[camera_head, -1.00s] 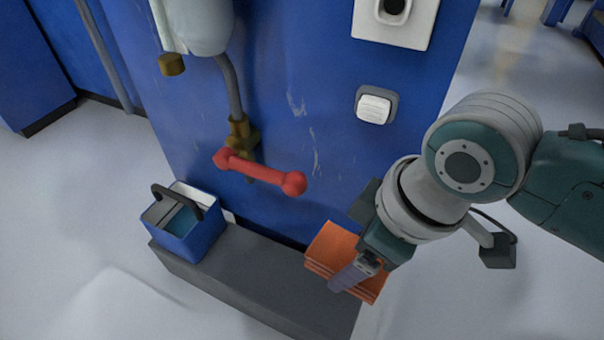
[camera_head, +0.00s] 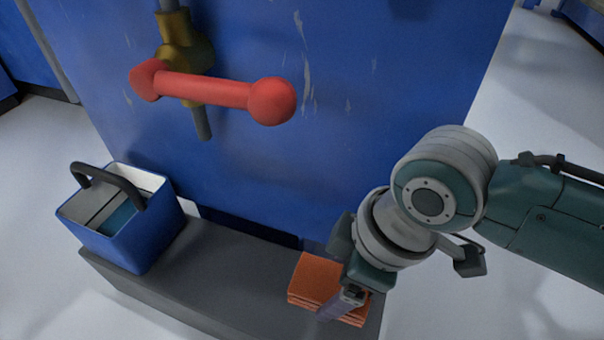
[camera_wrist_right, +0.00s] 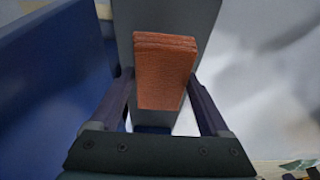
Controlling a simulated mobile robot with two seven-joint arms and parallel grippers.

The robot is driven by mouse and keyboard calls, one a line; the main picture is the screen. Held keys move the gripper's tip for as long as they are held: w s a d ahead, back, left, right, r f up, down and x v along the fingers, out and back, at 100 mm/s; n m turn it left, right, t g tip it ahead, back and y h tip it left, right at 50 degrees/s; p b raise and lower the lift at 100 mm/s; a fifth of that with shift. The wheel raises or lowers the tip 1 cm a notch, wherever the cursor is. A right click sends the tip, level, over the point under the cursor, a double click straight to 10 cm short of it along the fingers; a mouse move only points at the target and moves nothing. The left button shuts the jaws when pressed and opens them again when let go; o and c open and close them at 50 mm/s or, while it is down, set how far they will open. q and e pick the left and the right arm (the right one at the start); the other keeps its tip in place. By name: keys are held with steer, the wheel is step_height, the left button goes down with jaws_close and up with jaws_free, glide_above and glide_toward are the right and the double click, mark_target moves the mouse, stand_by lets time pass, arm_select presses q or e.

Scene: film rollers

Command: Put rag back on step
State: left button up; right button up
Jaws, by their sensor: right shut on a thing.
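The orange folded rag (camera_head: 316,279) is at the right end of the dark grey step (camera_head: 215,278). My right gripper (camera_head: 338,306) is shut on the rag. In the right wrist view the rag (camera_wrist_right: 165,72) sits between the two fingers, with the grey step (camera_wrist_right: 200,20) behind it. The rag looks low over the step or on it; I cannot tell whether it touches. The gripper hides part of the rag's right side in the head view. My left gripper is not in view.
A blue open box (camera_head: 125,225) with a black handle stands on the step's left end. A red lever (camera_head: 210,90) on a brass valve (camera_head: 183,45) juts from the blue panel (camera_head: 330,130) above the step. The step's middle is clear.

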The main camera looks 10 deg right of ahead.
step_height(320, 180, down, 6)
steer(key=b, duration=0.4)
steer(key=shift+r, duration=0.35)
steer(key=shift+f, duration=0.2)
steer(key=o, duration=1.3)
